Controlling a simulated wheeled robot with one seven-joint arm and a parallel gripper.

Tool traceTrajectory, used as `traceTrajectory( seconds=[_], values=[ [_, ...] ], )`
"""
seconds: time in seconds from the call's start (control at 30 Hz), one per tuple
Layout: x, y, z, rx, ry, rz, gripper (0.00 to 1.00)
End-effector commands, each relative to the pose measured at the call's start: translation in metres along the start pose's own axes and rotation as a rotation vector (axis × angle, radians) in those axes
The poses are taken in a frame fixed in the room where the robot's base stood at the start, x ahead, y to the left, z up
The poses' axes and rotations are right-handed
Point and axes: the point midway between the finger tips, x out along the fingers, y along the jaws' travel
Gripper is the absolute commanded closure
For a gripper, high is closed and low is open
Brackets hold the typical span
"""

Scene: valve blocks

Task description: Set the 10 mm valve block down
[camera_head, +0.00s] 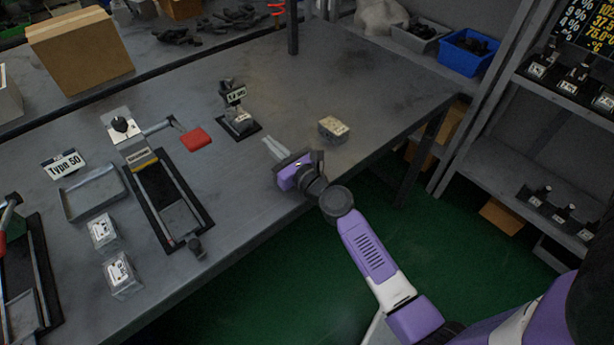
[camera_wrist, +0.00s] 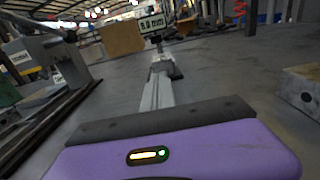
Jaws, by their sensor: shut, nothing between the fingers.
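Several pale valve blocks are in view, and I cannot tell by its marking which is the 10 mm one. One block (camera_head: 333,128) rests on the table just right of my gripper; it also shows at the right edge of the wrist view (camera_wrist: 302,88). Two more blocks, the upper (camera_head: 103,232) and the lower (camera_head: 121,275), sit at the left near the table's front. My gripper (camera_head: 270,143) is low over the table, its fingers together with nothing between them, as the wrist view (camera_wrist: 158,80) also shows. It is apart from the nearest block.
A small black stand (camera_head: 238,125) with a mm sign stands beyond my fingertips. A blue bin (camera_head: 468,52) is at the back right.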

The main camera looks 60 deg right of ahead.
Motion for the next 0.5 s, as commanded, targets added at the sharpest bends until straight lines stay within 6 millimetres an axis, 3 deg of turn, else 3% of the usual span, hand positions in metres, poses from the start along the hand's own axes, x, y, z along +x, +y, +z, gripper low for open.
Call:
traceTrajectory(
  seconds=[0.5],
  values=[
    [-0.109, 0.000, -0.003, 0.000, 0.003, -0.001, 1.00]
  ],
)
